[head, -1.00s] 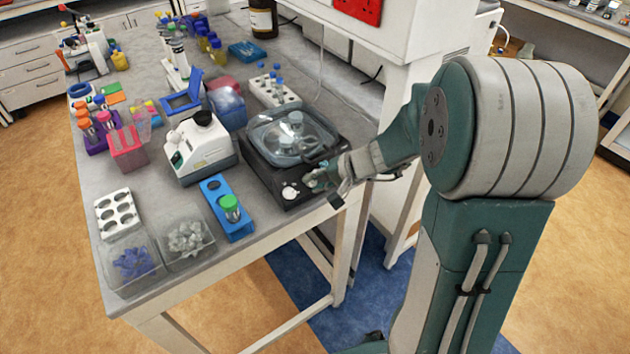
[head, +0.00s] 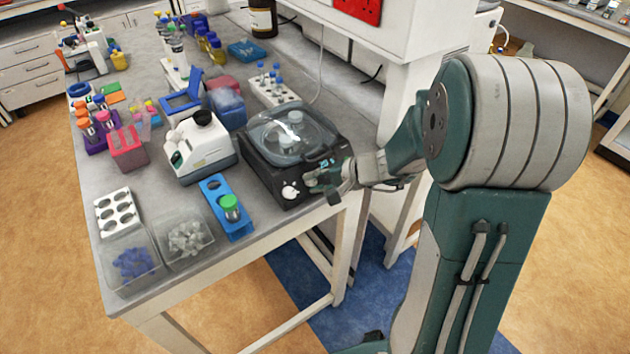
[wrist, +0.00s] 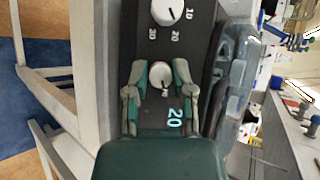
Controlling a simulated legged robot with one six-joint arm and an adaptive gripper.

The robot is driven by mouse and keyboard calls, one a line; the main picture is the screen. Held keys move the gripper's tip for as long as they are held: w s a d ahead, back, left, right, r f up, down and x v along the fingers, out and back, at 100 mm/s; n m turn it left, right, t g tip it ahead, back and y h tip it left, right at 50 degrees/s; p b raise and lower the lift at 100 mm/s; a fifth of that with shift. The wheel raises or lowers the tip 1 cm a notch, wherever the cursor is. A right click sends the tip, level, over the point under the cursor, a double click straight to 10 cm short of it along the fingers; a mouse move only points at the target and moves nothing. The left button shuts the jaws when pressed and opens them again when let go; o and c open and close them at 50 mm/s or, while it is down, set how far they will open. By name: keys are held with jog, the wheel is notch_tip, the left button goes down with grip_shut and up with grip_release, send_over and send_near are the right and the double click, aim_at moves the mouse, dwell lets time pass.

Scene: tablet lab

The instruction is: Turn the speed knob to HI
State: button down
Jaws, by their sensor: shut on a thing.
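The black device (head: 280,150) with a clear domed lid stands at the bench's front right edge. In the wrist view, its front panel (wrist: 190,45) has a large white dial (wrist: 168,10) marked 10, 20 and 30, and a cyan "20" display. The smaller white knob, the speed knob (wrist: 158,76), sits between the two fingers of my gripper (wrist: 160,78), which is shut on it. Its dark line points down and right in the picture; the mark there is too small to read. In the head view, my gripper (head: 324,182) hides this knob; the large dial (head: 290,192) shows beside it.
A white instrument (head: 198,150), a blue rack (head: 226,208) with a green-capped tube, and clear bins (head: 184,240) stand left of the device. A white rack with blue-capped tubes (head: 272,88) is behind it. Open space lies before the bench edge.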

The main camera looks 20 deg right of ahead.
jog(key=shift+c, duration=2.4)
grip_release()
jog(key=shift+f, duration=0.15)
jog(key=shift+s+d+r, duration=0.1)
jog(key=shift+d+r, duration=0.15)
jog(key=v, duration=1.1)
jog(key=shift+d, duration=0.15)
jog(key=shift+s+r, duration=0.1)
jog(key=shift+s, duration=0.05)
jog(key=s+a+r+n+h, duration=0.3)
jog(key=s+a+n+h, duration=0.1)
jog(key=s, duration=0.3)
jog(key=s+a+r+n+g+h, duration=0.1)
jog(key=s+a+r+n+h, duration=0.3)
jog(key=s, duration=0.4)
jog(key=shift+a+n+h, duration=0.3)
jog(key=shift+n+h, duration=0.4)
jog(key=shift+n, duration=0.1)
